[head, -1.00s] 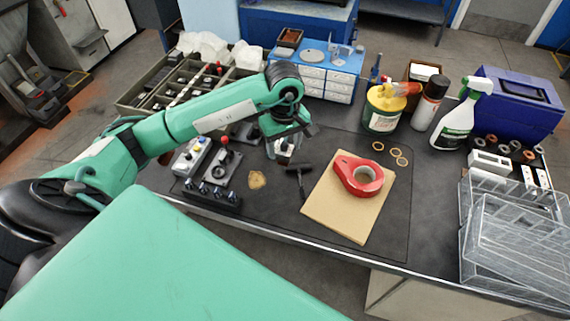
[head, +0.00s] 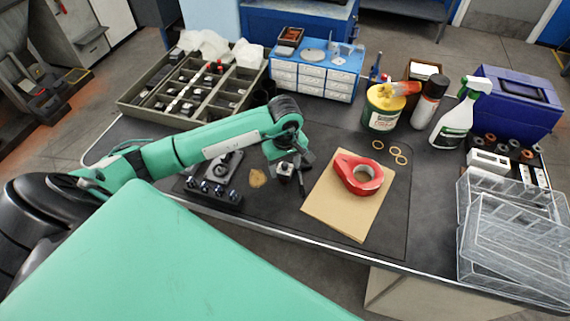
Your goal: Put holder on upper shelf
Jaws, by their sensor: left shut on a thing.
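My left gripper (head: 290,160) is shut on a small grey and black holder (head: 285,173) over the dark mat. The jaws hide the holder's upper part, and I cannot tell whether its bottom touches the mat. A black rack (head: 213,190) with a front row of several grey-topped knobs stands to the left of the gripper, partly hidden behind my left forearm. I cannot tell for sure which surface is the upper shelf. My right gripper is not in view.
A red tape roll (head: 346,168) lies on a brown pad (head: 342,215) right of the gripper. A compartment tray (head: 128,108), blue drawer cabinet (head: 345,62), yellow-lidded tub (head: 380,122) and clear boxes (head: 510,235) stand around the mat.

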